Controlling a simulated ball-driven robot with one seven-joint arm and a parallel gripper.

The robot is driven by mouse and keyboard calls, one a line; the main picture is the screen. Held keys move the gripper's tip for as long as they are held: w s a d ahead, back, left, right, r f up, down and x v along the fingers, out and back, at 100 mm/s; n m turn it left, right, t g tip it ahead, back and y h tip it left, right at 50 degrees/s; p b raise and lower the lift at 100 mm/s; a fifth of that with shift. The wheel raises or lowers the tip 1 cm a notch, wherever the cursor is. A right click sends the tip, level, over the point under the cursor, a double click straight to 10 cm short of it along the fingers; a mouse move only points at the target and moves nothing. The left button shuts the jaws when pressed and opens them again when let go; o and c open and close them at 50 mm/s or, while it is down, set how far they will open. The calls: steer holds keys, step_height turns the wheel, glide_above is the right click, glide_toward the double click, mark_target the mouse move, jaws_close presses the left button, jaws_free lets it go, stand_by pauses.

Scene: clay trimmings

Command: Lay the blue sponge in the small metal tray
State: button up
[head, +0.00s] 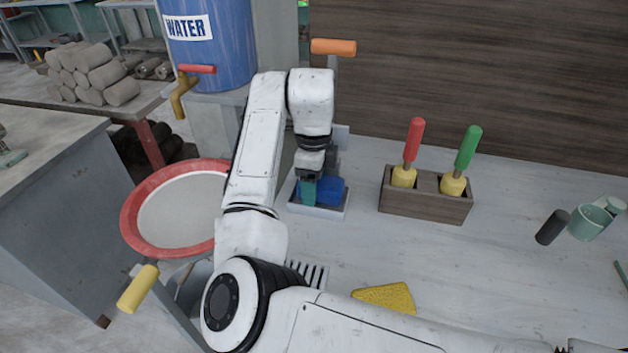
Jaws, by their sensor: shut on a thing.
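The blue sponge (330,190) is at the small metal tray (336,214), within its rim as seen from the head. My gripper (309,195) is over the tray, with its teal fingers at the left part of the sponge, shut on it. The gripper and wrist hide part of the sponge and the tray's back. I cannot tell whether the sponge rests on the tray floor or is held just above it.
A wooden holder (425,207) with red- and green-handled tools stands right of the tray. A yellow sponge (385,297) lies nearer on the table. A red-rimmed basin (130,224) and a blue water barrel (222,50) are at left. The table between holder and yellow sponge is clear.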

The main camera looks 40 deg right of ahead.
step_height(320, 180, down, 2)
steer(key=shift+s, duration=0.15)
steer(key=o, duration=1)
steer(key=shift+f, duration=0.1)
steer(key=r+p, duration=0.1)
steer(key=r, duration=1.1)
steer(key=shift+w+r, duration=0.1)
steer(key=shift+w, duration=0.1)
steer(key=shift+d+r, duration=0.1)
steer(key=shift+r, duration=0.4)
steer(key=shift+s, duration=0.15)
